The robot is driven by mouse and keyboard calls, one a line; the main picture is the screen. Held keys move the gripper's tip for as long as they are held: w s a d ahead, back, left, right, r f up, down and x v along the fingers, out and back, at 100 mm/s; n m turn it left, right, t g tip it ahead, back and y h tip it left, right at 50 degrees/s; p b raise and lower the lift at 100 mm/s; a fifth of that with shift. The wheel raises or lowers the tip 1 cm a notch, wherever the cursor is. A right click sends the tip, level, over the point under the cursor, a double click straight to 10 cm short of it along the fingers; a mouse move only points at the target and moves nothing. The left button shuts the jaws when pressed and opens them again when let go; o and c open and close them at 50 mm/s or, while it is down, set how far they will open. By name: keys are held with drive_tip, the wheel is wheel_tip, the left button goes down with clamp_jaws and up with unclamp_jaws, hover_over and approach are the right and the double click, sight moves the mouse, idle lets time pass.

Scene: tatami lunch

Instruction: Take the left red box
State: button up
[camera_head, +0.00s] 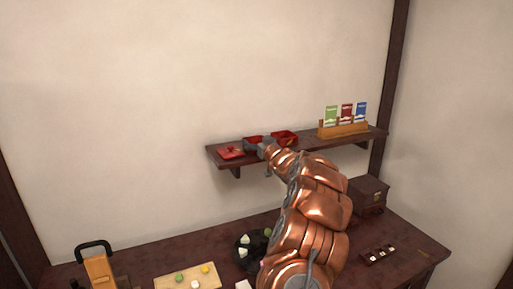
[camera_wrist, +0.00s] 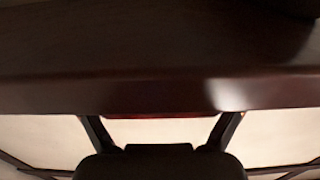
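Red boxes are on the wall shelf in the head view. A flat red one (camera_head: 231,153) lies at the shelf's left end. An open-topped red box (camera_head: 252,141) is right of it, and another (camera_head: 285,136) with a dark inside is further right. My gripper (camera_head: 263,150) is at the shelf's front edge, at the middle box and partly hiding it. In the wrist view the two fingers (camera_wrist: 160,121) are spread wide, with a thin red strip (camera_wrist: 155,115) showing between them. Contact with the box cannot be told.
The dark wooden shelf (camera_head: 307,148) fills the top of the wrist view, close to my gripper. A wooden holder (camera_head: 343,129) with several coloured packets stands at the shelf's right. Below, a table (camera_head: 405,261) holds a board (camera_head: 170,284), a black plate and a dark chest (camera_head: 369,193).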

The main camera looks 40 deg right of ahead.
drive_tip(key=c, duration=0.4)
